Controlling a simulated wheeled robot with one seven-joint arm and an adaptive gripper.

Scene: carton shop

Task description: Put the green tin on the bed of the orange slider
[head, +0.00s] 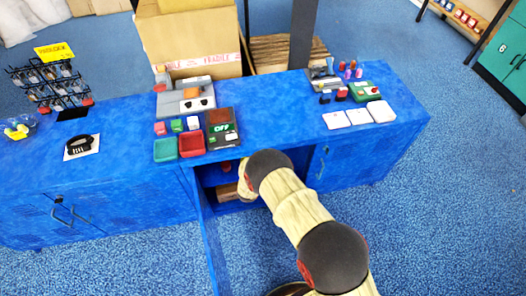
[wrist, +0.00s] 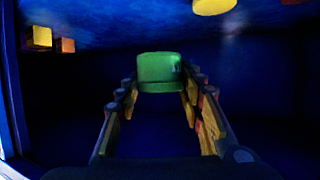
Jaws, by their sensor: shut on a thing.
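The green tin (wrist: 160,70) is between the fingers of my gripper (wrist: 160,84), which is shut on it, in the wrist view. The space around it is dark, with a lit blue surface beyond. In the head view my arm reaches down to the open cabinet (head: 207,180) under the blue counter; my gripper and the tin are hidden there.
The cabinet door (head: 212,245) stands open beside my arm. The wrist view shows a yellow block (wrist: 41,37), an orange block (wrist: 67,45) and a yellow round thing (wrist: 213,5). The counter (head: 285,115) holds trays and devices, including one reading OFF (head: 222,128).

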